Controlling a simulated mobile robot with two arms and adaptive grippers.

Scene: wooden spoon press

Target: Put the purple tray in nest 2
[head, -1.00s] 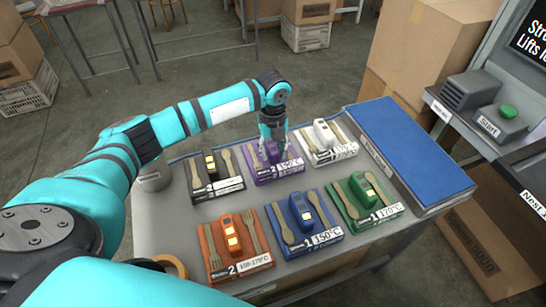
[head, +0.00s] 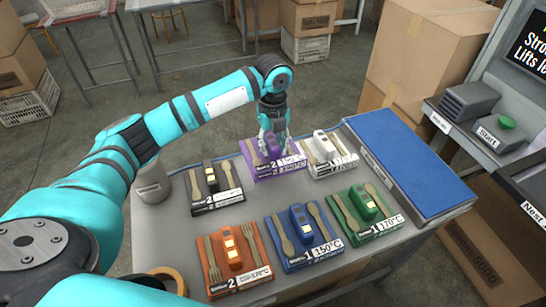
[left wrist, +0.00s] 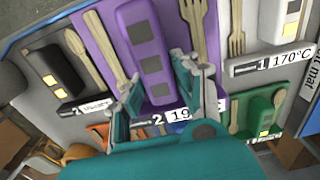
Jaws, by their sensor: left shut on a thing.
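The purple tray (head: 262,175) is at the back middle of the table in the head view. It carries a purple block and wooden cutlery, and its label shows a 2 and a partly hidden temperature. My left gripper (head: 273,146) comes down on it from above and is shut on its purple block. In the left wrist view the fingers (left wrist: 157,92) lie on both sides of that block (left wrist: 150,55). The tray appears slightly raised above the table. A label reading "Nest" (head: 534,211) shows at the right edge, its number cut off. My right gripper is out of view.
A black tray (head: 215,188) and a white tray (head: 328,150) flank the purple one closely. Orange (head: 236,262), blue (head: 302,238) and green (head: 366,212) trays stand in front. A blue mat (head: 410,160) is bare. A Start button (head: 506,122) stands at the right.

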